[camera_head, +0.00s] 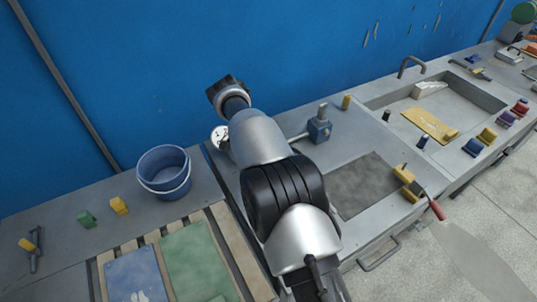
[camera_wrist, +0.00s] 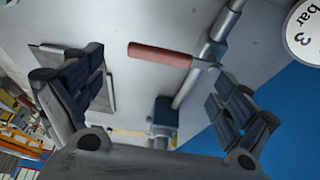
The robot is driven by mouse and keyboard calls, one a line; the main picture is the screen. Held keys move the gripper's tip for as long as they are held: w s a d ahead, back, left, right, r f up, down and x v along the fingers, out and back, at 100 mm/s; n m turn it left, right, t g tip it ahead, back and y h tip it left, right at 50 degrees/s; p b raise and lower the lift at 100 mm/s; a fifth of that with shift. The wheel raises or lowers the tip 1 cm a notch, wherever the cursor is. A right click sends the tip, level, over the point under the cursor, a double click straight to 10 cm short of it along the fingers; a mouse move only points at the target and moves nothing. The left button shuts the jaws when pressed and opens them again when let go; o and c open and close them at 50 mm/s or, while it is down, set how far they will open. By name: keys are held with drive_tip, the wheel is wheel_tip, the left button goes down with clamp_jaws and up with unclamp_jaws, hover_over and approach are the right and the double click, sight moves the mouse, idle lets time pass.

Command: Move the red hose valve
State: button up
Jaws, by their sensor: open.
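The red hose valve (camera_wrist: 160,54) shows in the wrist view as a red lever handle, lying level across the upper middle. Its right end joins a grey metal pipe (camera_wrist: 214,50). My gripper (camera_wrist: 160,80) is open, with one finger to the left of the handle and one to the right. The handle appears in the gap ahead of the fingers; I see no contact. In the head view my arm hides the valve and the gripper.
A white pressure gauge (camera_head: 219,134) stands by the pipe, near my arm. A blue fitting (camera_head: 319,130) is at right. A blue-grey bucket (camera_head: 164,171) stands left. A dark plate (camera_head: 364,185) lies right of my arm, and a blue wall (camera_head: 200,50) closes the back.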

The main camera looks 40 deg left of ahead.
drive_tip(key=v, duration=0.7)
drive_tip(key=shift+r, duration=0.15)
idle(0.4)
